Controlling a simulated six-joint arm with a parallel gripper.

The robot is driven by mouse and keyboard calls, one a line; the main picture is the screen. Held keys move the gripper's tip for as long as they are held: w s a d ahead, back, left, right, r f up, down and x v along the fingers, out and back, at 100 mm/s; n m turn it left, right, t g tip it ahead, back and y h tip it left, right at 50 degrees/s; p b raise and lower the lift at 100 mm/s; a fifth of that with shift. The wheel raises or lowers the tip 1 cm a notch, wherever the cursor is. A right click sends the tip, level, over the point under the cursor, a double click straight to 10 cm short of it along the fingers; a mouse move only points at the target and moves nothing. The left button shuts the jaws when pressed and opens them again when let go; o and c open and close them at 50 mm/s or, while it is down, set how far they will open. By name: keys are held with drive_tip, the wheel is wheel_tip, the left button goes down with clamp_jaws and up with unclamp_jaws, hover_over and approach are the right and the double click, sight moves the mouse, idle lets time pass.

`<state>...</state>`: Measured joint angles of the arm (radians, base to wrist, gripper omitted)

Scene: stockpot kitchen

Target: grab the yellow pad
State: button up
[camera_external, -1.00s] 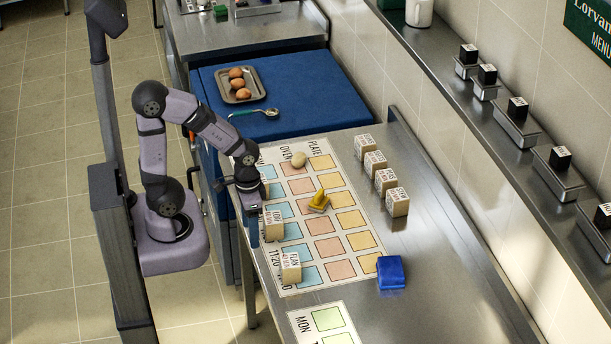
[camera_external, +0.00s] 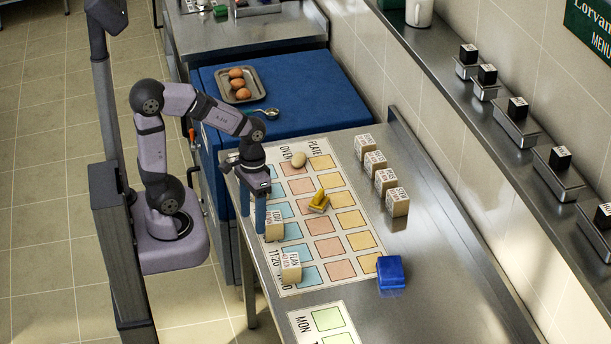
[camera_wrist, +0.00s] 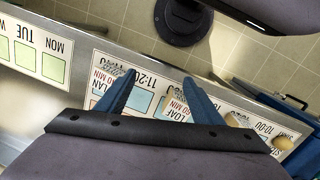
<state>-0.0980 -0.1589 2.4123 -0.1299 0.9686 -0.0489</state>
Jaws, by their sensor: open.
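The yellow pad (camera_external: 319,201) lies on the printed chart, on a pink square in the middle column. It is small and wedge-like, with a raised part on top. My gripper (camera_external: 253,220) points down at the chart's left edge, to the left of the pad and apart from it. Its blue fingers are spread, with nothing held, in the wrist view (camera_wrist: 160,80). A wooden LOAF block (camera_external: 274,225) stands right beside the fingers. I cannot make out the yellow pad in the wrist view.
A PLAN block (camera_external: 291,268) stands nearer the front on the chart (camera_external: 330,286). A blue object (camera_external: 390,272) lies at the lower right. Several wooden blocks (camera_external: 397,203) line the right side.

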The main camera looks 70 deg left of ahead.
drive_tip(key=w+a+n+t+h+p, duration=0.2)
drive_tip(key=w+a+n+h, duration=0.15)
drive_tip(key=w+n, duration=0.35)
drive_tip(key=w+a+n+t+h+p, duration=0.25)
drive_tip(key=w+n+h, duration=0.3)
drive_tip(key=n, duration=0.45)
drive_tip(key=w+a+n+t+y+p, duration=0.1)
drive_tip(key=w+a+n+t, duration=0.1)
drive_tip(key=a+n+t, duration=0.3)
drive_tip(key=w+a+n+t+p, duration=0.1)
drive_tip(key=w+a+n, duration=0.2)
drive_tip(key=a, duration=0.5)
approach(317, 193)
drive_tip(key=shift+w+d+f+t+y+b, duration=0.15)
drive_tip(key=shift+w+d+f+t+b, duration=0.05)
drive_tip(key=shift+w+d, duration=0.25)
drive_tip(key=shift+w+d+f+t+y+b, duration=0.15)
drive_tip(key=shift+w+d+f, duration=0.05)
drive_tip(key=shift+w+d, duration=0.2)
drive_tip(key=shift+a+f, duration=0.1)
drive_tip(key=shift+f, duration=0.25)
drive_tip(key=shift+p+x, duration=0.7)
drive_tip(key=shift+x, duration=0.65)
drive_tip(key=shift+p+x, duration=0.9)
drive_tip(key=shift+x, duration=1.5)
